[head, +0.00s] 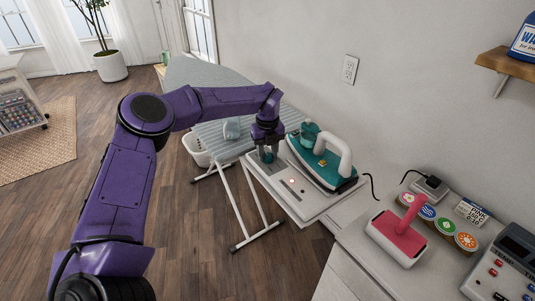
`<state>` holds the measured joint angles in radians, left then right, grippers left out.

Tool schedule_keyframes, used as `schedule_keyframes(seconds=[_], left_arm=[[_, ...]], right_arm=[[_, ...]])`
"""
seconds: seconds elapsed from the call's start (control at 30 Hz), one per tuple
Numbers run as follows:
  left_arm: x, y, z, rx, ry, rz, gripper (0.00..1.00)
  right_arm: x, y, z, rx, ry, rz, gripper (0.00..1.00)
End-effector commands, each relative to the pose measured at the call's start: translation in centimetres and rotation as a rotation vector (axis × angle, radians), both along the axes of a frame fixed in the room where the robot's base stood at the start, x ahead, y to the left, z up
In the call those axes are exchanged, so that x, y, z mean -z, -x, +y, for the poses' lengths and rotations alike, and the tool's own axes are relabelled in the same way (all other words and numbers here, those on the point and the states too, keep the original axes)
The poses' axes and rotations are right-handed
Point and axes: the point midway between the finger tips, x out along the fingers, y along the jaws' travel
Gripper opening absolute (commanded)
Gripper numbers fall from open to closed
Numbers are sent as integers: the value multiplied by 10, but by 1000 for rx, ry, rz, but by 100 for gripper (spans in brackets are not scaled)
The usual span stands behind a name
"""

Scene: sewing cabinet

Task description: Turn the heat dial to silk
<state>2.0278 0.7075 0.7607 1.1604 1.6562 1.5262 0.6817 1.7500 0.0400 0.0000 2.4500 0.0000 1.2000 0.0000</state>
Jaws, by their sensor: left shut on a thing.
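My left arm reaches in from the left. Its gripper (267,155) points down at the left end of a white iron station (302,201). A teal and white iron (322,160) rests on the station just right of the gripper. My right gripper is not in view.
A black cord runs near the iron.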

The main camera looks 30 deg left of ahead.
Motion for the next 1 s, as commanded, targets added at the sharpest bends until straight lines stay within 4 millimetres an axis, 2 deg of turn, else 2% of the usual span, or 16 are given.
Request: schedule_keyframes(seconds=[0.03,0.5,1.0], left_arm=[[6,3,-2,40,3,13,8],[6,4,-2,320,4,16,8],[7,4,-2,374,5,17,8]], right_arm=[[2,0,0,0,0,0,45],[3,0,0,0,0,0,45],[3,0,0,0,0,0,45]])
